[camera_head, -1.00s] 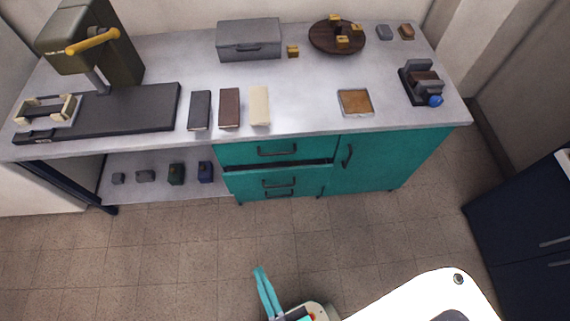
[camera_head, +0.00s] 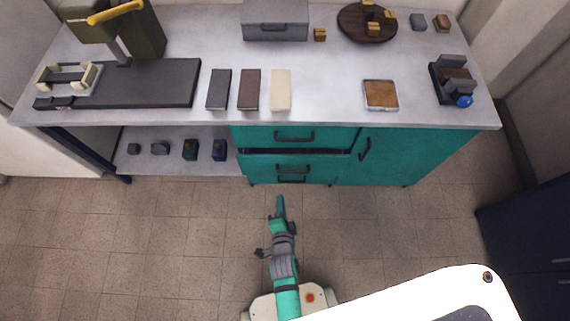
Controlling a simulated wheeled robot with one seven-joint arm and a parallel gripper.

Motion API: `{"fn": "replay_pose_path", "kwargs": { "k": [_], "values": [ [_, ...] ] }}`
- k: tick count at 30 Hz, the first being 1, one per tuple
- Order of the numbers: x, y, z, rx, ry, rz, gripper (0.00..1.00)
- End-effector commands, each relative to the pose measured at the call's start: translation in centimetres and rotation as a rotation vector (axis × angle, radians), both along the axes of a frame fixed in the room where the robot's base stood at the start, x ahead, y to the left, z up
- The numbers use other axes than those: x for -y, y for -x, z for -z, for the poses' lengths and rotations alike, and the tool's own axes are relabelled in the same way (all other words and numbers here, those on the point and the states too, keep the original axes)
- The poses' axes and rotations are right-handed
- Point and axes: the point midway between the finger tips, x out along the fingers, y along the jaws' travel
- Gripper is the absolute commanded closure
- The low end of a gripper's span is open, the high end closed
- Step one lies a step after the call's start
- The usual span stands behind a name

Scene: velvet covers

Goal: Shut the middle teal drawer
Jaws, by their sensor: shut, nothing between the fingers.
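The middle teal drawer (camera_head: 262,166) is in the cabinet under the worktop. Its front stands out a little, and a dark gap shows along its top edge. Its dark bar handle (camera_head: 292,168) is in the middle of the front. The top teal drawer (camera_head: 262,135) is above it and looks flush. A lower drawer's handle (camera_head: 291,179) shows just below, mostly hidden. My gripper (camera_head: 280,203) is shut and empty, its teal fingers pointing towards the drawer. In the picture its tip is below the drawer front, apart from it, slightly left of the handle.
A teal cupboard door (camera_head: 410,155) is right of the drawers. An open shelf (camera_head: 165,165) with several small blocks is on the left. The tiled floor (camera_head: 180,240) before the cabinet is clear. A dark blue cabinet (camera_head: 530,235) stands at the right. Various objects stand on the worktop (camera_head: 330,65).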

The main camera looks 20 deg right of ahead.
Motion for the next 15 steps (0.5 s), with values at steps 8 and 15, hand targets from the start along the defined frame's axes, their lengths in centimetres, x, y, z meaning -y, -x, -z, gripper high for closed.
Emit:
{"fn": "replay_pose_path", "kwargs": {
  "k": [8,15],
  "values": [
    [2.7,-5.2,2.7,0.012,-0.237,0.19,1.0],
    [3.3,-6.8,3.7,0.015,-0.268,0.218,1.0]
  ]
}}
